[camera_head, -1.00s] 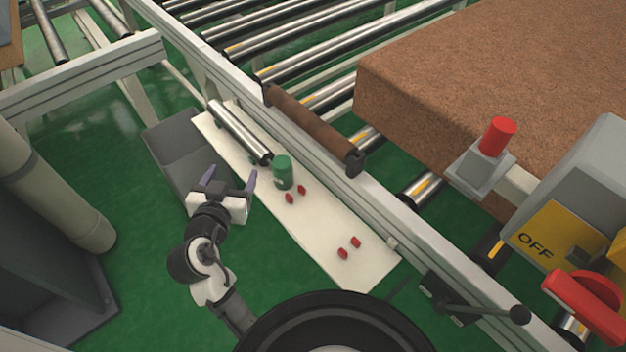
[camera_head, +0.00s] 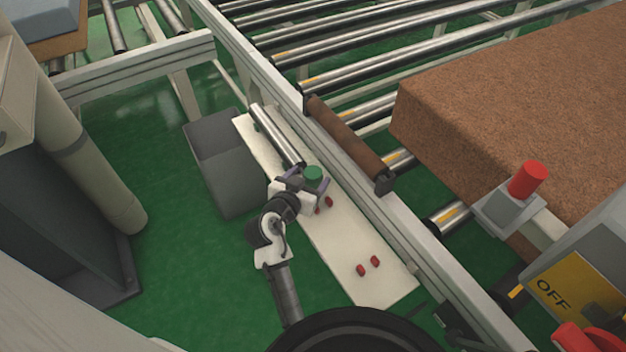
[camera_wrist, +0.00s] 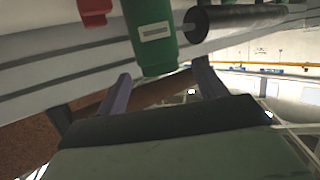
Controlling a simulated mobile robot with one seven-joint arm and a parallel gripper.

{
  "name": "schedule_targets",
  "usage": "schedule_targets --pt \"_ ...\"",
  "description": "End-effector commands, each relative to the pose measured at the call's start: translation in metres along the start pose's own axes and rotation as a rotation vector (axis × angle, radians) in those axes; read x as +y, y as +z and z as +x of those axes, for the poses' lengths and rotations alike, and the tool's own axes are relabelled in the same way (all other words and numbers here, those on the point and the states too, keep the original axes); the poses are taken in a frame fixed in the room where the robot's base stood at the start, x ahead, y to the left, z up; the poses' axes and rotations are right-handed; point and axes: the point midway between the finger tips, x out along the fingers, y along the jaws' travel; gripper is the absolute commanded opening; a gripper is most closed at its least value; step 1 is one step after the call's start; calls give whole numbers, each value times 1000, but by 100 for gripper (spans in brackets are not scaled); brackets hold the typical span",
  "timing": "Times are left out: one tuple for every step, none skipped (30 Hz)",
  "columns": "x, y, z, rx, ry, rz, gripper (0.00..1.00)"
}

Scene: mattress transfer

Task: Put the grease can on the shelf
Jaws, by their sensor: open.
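The green grease can (camera_head: 314,173) stands on the long white shelf board (camera_head: 352,247) beside the conveyor. Its lower part is hidden behind my gripper in the head view. My gripper (camera_head: 306,186) is open at the can, with its fingers pointing towards it. In the wrist view the can (camera_wrist: 152,38), with a pale label, appears between and just beyond the two purple fingers of my gripper (camera_wrist: 163,84). I cannot tell whether the fingers touch it.
A metal roller (camera_head: 276,135) lies on the board behind the can. Several small red parts (camera_head: 367,266) lie on the board. A grey bin (camera_head: 225,165) stands to the left. The conveyor frame (camera_head: 350,155) runs along the right, with a brown mattress (camera_head: 500,110) on it.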

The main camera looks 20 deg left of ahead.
Motion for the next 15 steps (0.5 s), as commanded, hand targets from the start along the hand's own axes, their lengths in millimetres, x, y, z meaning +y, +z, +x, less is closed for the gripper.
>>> schedule_targets --pt "-1 -3 7 -2 1 -1 70" --pt "-1 -2 11 -2 1 -2 70" --pt "0 -2 17 -1 2 -2 70" --pt "-1 -2 21 0 1 -2 70" --pt "-1 -2 25 1 1 -1 70" --pt "-1 -1 28 0 1 -2 70" --pt "0 0 31 -1 1 -2 70" --pt "0 0 32 0 1 -1 70" --pt "0 0 33 0 0 -1 70" --pt "0 0 34 0 0 -1 70" --pt "0 1 34 0 0 -1 70" --pt "0 1 34 0 0 0 70" --pt "0 1 33 0 0 0 70" --pt "0 1 33 0 0 0 70" --pt "0 1 33 0 0 -1 70"
